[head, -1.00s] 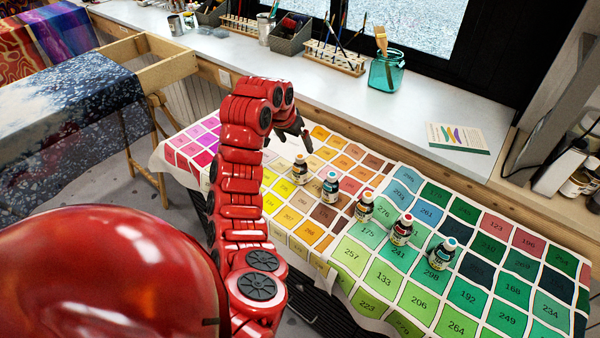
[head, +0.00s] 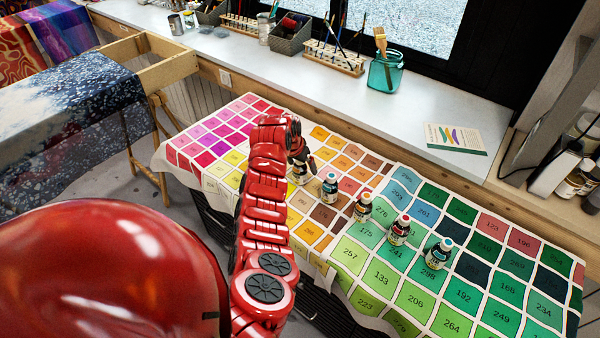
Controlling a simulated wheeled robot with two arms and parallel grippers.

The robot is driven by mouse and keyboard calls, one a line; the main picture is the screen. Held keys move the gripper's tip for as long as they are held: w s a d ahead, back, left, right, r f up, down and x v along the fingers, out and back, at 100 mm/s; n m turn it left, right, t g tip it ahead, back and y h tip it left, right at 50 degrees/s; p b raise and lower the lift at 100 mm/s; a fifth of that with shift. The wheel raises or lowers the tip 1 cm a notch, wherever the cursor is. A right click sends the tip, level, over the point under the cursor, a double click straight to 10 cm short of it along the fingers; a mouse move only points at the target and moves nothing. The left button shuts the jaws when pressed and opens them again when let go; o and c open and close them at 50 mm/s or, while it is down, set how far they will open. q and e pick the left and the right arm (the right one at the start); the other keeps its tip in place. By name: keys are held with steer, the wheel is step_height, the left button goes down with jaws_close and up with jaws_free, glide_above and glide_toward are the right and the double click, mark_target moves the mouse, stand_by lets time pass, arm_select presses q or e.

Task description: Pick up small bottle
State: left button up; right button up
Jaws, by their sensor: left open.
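Several small bottles stand upright in a slanting row on the colour-chart cloth. The leftmost bottle (head: 299,174) is partly hidden behind my left gripper (head: 303,157), which is open right at its top; I cannot tell if they touch. To its right stand a blue-capped bottle (head: 329,189), an orange-capped bottle (head: 362,208), a red-capped bottle (head: 399,231) and another blue-capped bottle (head: 438,254). My right gripper is not in view.
The chart cloth (head: 395,305) covers the table. Behind it, a white counter (head: 300,72) holds a teal glass jar (head: 385,72), a brush rack (head: 334,58) and a booklet (head: 455,138). A wooden frame with dark fabric (head: 65,110) stands at the left.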

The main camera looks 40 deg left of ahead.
mark_target(302, 171)
arm_select(q)
steer(key=f, duration=0.3)
steer(key=shift+w+a+f+p, duration=0.1)
steer(key=shift+w+a+p, duration=0.1)
steer(key=shift+a+p, duration=0.15)
steer(key=shift+w+d+f, duration=0.1)
steer(key=shift+w+f, duration=0.15)
steer(key=shift+f, duration=0.25)
jaws_close()
steer(key=shift+r, duration=0.1)
